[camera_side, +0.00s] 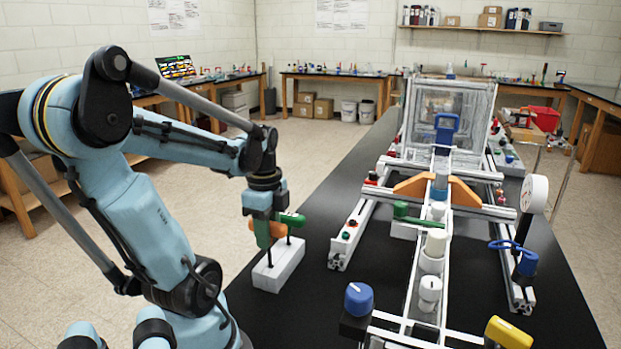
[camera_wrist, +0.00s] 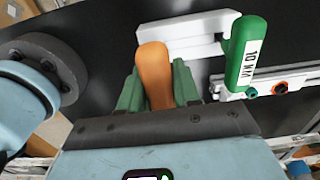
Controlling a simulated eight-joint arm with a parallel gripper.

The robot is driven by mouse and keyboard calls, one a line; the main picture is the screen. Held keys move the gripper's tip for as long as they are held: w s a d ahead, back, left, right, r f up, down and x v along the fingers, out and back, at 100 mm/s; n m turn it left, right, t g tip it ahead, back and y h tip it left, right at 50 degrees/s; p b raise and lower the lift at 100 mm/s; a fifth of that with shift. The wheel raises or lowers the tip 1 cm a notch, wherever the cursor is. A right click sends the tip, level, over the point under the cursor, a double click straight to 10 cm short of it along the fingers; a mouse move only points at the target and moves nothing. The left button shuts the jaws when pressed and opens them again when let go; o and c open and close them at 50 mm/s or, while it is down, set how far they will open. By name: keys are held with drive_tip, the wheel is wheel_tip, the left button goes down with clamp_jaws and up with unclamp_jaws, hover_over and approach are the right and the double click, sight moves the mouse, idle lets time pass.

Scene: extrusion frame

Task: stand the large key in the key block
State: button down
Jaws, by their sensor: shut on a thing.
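The white key block (camera_side: 280,268) stands on the black bench at my side; it also shows in the wrist view (camera_wrist: 205,47). My gripper (camera_side: 264,233) is over the block, shut on the orange handle of a key (camera_side: 252,227). In the wrist view that orange handle (camera_wrist: 154,72) lies between the green fingers of my gripper (camera_wrist: 158,92). Its dark shaft points down and meets the block's top; how deep it sits I cannot tell. A second key with a green handle (camera_side: 292,219), marked 10 MM in the wrist view (camera_wrist: 246,55), stands upright in the block.
The aluminium extrusion frame (camera_side: 347,232) stands to the right of the block, with white cylinders and a green handle (camera_side: 418,221) on it. A blue knob (camera_side: 358,299) is nearer the camera. Bare black bench lies between the block and the frame.

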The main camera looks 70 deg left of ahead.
drive_tip(key=shift+f, duration=0.6)
drive_tip(key=shift+f, duration=0.3)
drive_tip(key=shift+f, duration=0.55)
drive_tip(key=c, duration=0.7)
unclamp_jaws()
drive_tip(key=shift+r, duration=0.1)
